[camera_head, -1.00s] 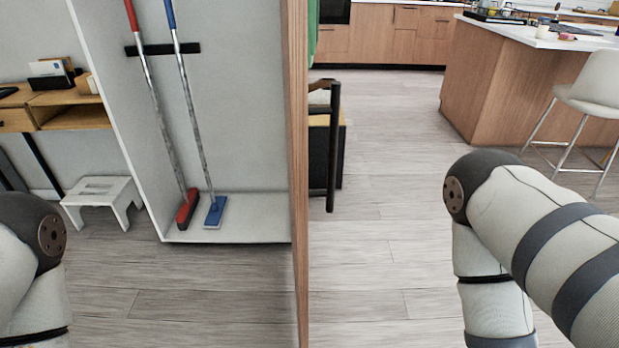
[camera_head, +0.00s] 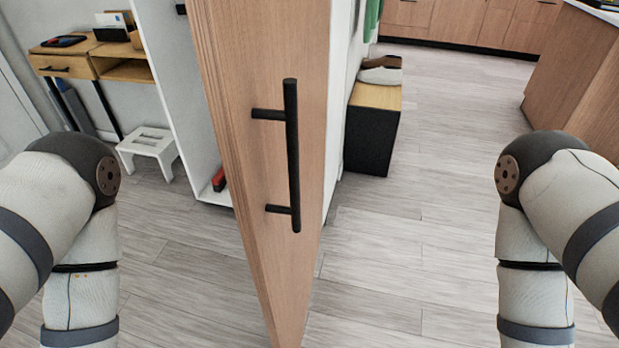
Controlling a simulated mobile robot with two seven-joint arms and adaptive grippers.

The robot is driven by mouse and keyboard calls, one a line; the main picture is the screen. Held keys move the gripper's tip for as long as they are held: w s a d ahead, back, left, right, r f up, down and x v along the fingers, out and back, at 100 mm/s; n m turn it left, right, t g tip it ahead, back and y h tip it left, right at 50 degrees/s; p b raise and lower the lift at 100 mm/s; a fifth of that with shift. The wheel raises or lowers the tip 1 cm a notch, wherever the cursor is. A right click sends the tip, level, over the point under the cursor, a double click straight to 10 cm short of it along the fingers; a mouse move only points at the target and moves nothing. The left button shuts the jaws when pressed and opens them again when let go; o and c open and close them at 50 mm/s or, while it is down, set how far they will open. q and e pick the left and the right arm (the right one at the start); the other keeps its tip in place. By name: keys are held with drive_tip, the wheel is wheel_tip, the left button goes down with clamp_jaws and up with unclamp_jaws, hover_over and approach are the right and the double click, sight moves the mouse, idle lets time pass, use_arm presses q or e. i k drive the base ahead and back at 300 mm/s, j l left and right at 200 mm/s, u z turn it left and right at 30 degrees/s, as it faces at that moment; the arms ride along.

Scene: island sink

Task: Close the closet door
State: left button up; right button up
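The closet door (camera_head: 249,110) is a tall wooden panel standing open, seen partly edge-on in the middle of the head view. Its outer face carries a long vertical black bar handle (camera_head: 292,160) and faces right toward me. The white closet (camera_head: 172,90) shows to the left behind the door, its inside mostly hidden by the panel. A red broom head (camera_head: 219,180) shows at its floor. My two arms come in at the left and right sides, apart from the door. Both grippers are out of the picture.
A white step stool (camera_head: 149,147) and a wooden desk (camera_head: 95,62) stand at the left. A black bench with a wooden top (camera_head: 374,130) holding shoes stands behind the door at right. A kitchen island (camera_head: 575,85) is at far right. The floor between is clear.

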sight(263, 64)
drive_tip(key=k+l+u, duration=0.15)
drive_tip(key=k+l, duration=0.7)
drive_tip(key=i+l, duration=0.05)
drive_tip(key=l, duration=0.05)
